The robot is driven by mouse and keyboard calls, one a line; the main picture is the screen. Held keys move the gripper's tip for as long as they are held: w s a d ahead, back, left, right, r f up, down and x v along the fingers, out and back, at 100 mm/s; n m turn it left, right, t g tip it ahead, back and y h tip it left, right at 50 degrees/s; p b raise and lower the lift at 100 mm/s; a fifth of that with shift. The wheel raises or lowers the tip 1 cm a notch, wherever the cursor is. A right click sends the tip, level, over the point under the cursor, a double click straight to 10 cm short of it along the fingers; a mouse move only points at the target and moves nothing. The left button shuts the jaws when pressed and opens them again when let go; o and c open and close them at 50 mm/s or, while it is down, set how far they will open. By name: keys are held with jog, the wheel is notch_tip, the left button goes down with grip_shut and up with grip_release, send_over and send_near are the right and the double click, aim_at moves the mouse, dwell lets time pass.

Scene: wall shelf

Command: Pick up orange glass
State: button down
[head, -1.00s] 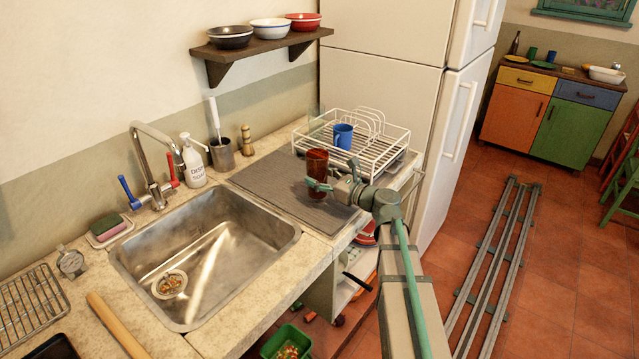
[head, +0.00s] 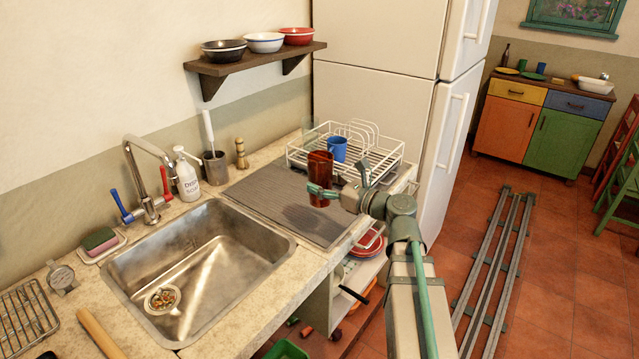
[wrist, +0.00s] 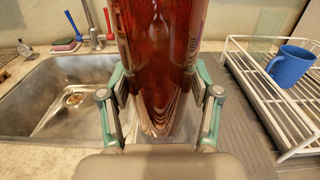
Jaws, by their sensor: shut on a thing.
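The orange glass (head: 320,172) looks dark reddish-amber and see-through. It stands upright in my gripper (head: 322,192), over the grey drying mat (head: 268,196) beside the sink. In the wrist view the glass (wrist: 160,60) fills the middle, with the green fingers of my gripper (wrist: 160,95) closed on both its sides.
A white wire dish rack (head: 375,160) with a blue mug (head: 338,149) stands just behind the glass. The sink (head: 200,265) is to the left. A wall shelf (head: 255,60) with several bowls hangs above. The fridge (head: 385,110) stands behind the rack.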

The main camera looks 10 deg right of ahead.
aim_at(320, 182)
jog(key=s, duration=0.1)
jog(key=s+r, duration=0.1)
jog(key=s, duration=0.2)
jog(key=shift+s+d+r, duration=0.15)
jog(key=shift+d+r, duration=0.05)
jog(key=shift+r, duration=0.2)
jog(key=shift+s+b, duration=0.1)
jog(key=shift+b, duration=0.55)
jog(key=shift+s+d+r+b, duration=0.1)
jog(key=shift+s+r+b, duration=0.25)
jog(key=shift+s+b, duration=0.45)
jog(key=shift+r+b, duration=0.15)
jog(key=shift+b, duration=0.15)
jog(key=shift+r, duration=0.1)
jog(key=shift+p, duration=0.35)
